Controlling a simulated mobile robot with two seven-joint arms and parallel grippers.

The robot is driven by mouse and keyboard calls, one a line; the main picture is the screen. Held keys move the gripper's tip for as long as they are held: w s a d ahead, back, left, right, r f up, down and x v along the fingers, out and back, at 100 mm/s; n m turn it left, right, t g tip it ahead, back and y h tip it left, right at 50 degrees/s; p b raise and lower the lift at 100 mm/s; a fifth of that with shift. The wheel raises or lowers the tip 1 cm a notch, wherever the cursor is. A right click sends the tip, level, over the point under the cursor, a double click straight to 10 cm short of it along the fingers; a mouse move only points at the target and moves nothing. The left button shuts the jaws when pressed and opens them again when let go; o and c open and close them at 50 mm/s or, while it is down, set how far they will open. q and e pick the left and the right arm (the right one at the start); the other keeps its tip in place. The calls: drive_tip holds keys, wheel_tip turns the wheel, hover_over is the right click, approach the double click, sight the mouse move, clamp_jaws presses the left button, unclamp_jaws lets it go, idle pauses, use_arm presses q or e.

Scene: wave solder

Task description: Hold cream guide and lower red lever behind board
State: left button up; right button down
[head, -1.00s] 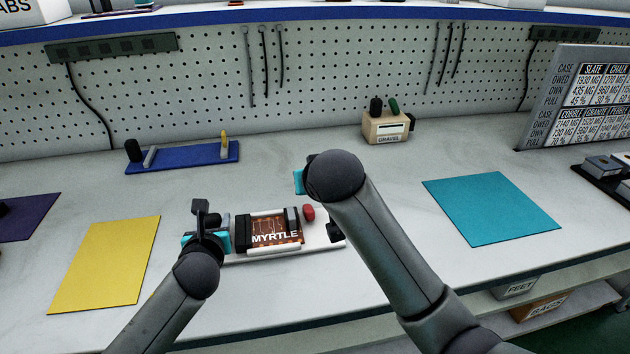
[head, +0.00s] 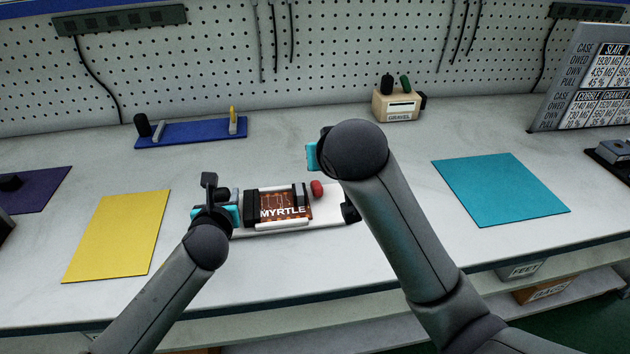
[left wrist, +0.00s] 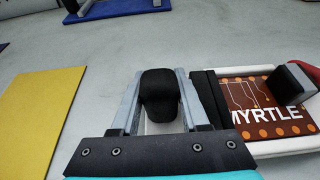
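The brown board marked MYRTLE (head: 283,207) lies in a white fixture on the bench. A cream guide rail (head: 284,225) runs along its front edge. A red lever knob (head: 316,188) stands behind the board's right end. My left gripper (head: 213,196) is at the fixture's left end. In the left wrist view, its two grey fingers (left wrist: 160,100) flank a black knob (left wrist: 160,92) closely on both sides, beside the board. My right arm reaches in above the fixture's right end. Only a cyan bit of my right gripper (head: 312,157) shows, behind the red knob; its fingers are hidden by my wrist.
A yellow mat (head: 117,235) lies left and a teal mat (head: 500,190) right. A blue fixture (head: 190,132) and a beige box marked GRAVEL (head: 396,105) stand behind. A pegboard (head: 340,60) closes the back. A sign (head: 590,75) stands at the right.

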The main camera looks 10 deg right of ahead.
use_arm(q)
drive_tip(key=o, duration=0.5)
drive_tip(key=shift+o, duration=0.2)
drive_tip(key=shift+s, duration=0.15)
drive_tip(key=v, duration=1.1)
drive_tip(key=shift+s+r, duration=0.15)
drive_tip(key=shift+s, duration=0.2)
